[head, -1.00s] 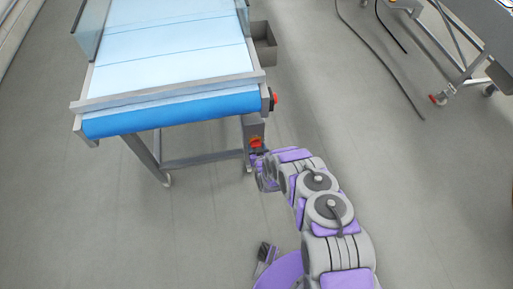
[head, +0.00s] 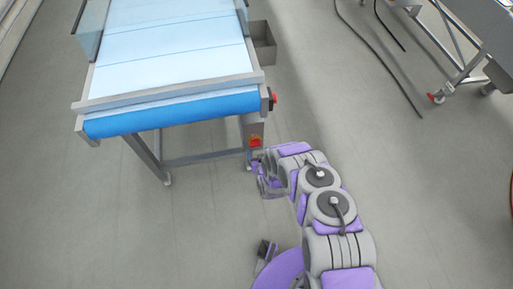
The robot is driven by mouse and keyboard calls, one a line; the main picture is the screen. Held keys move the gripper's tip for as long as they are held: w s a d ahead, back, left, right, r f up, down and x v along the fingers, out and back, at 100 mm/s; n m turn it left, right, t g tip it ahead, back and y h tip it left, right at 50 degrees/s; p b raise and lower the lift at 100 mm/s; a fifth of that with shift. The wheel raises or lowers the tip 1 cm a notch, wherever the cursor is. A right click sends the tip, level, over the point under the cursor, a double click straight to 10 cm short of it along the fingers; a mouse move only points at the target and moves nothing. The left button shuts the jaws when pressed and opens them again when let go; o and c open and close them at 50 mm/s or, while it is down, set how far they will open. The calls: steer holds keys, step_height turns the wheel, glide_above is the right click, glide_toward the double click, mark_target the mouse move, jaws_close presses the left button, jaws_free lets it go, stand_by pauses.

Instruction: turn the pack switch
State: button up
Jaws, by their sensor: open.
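The pack switch appears to be the small red and orange switch (head: 256,142) on the grey box at the right leg of the conveyor table (head: 170,92). A second red knob (head: 273,97) sits higher on the table's right corner. My gripper (head: 262,168) is at the end of my purple and grey arm, just below the red and orange switch. It is small and partly hidden by my own wrist. Its jaws are open and nothing shows between them. I cannot tell whether it touches the switch box.
A grey metal bin (head: 263,45) hangs on the table's right side. Black cables (head: 375,57) lie on the floor at the upper right, near a wheeled metal frame (head: 458,75). The grey floor is clear at left and right of my arm.

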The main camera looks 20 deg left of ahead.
steer(key=p+v, duration=0.3)
steer(key=v, duration=0.9)
